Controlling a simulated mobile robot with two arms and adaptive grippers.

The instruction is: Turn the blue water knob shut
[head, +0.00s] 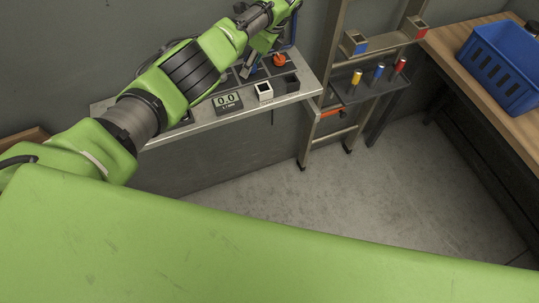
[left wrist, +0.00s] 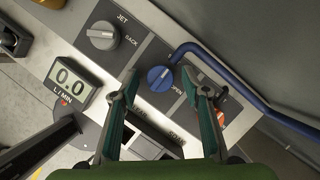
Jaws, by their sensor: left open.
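The blue water knob (left wrist: 160,78) sits on a dark panel in the left wrist view, beside a blue hose or pipe (left wrist: 225,75). The word OPEN is printed to its right. My left gripper (left wrist: 160,73) is open, with one finger on each side of the knob; I cannot tell whether they touch it. In the head view my left gripper (head: 262,52) is over the bench panel and largely covers the knob's area. My right gripper is not in view.
A grey knob (left wrist: 102,35) marked JET and BACK is left of the blue one. An orange knob (head: 279,60) and a white box (head: 264,91) are on the bench. A rack (head: 362,88) holds coloured pegs; a blue crate (head: 500,62) stands on a wooden bench.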

